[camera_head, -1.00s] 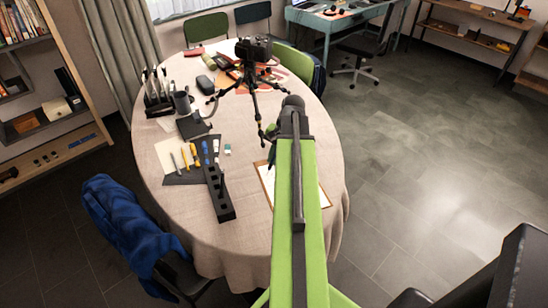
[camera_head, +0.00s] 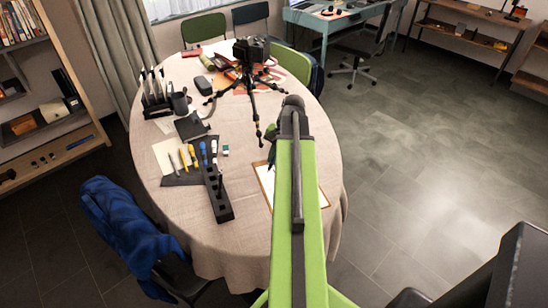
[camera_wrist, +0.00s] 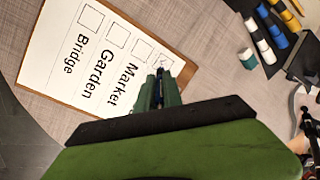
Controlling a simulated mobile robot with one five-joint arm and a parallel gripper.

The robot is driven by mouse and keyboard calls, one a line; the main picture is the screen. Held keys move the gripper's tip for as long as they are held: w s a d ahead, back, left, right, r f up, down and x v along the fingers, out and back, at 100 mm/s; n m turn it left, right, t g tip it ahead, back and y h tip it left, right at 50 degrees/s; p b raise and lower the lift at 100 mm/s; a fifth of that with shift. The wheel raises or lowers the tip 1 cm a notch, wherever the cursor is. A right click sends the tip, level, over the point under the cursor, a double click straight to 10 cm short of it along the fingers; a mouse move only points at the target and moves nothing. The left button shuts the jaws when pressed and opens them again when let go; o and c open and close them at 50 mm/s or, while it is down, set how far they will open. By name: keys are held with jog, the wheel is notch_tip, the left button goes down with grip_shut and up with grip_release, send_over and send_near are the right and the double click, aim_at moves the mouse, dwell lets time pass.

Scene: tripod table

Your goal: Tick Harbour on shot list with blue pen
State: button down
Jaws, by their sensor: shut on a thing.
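The shot list (camera_wrist: 70,50) is a white sheet on a brown clipboard, with Bridge, Garden and Market readable beside empty boxes. A fourth box (camera_wrist: 163,61) lies just past the Market box; its word is hidden behind my gripper. I cannot tell whether the faint lines in that box are a mark. My gripper (camera_wrist: 159,90) is shut on the blue pen (camera_wrist: 160,73), whose tip shows between the green fingers right at that box. Touching or just above the paper is unclear. In the head view, my arm covers much of the clipboard (camera_head: 262,180).
A black rack (camera_head: 219,195) and several pens and markers lie left of the clipboard. A small white-and-green block (camera_wrist: 246,55) sits near the sheet. A camera tripod (camera_head: 256,130) stands behind. The table's front cloth is clear.

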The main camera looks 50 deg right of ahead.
jog(key=shift+r, duration=0.1)
notch_tip(320, 180, up, 7)
jog(key=p, duration=0.7)
dwell(0.5)
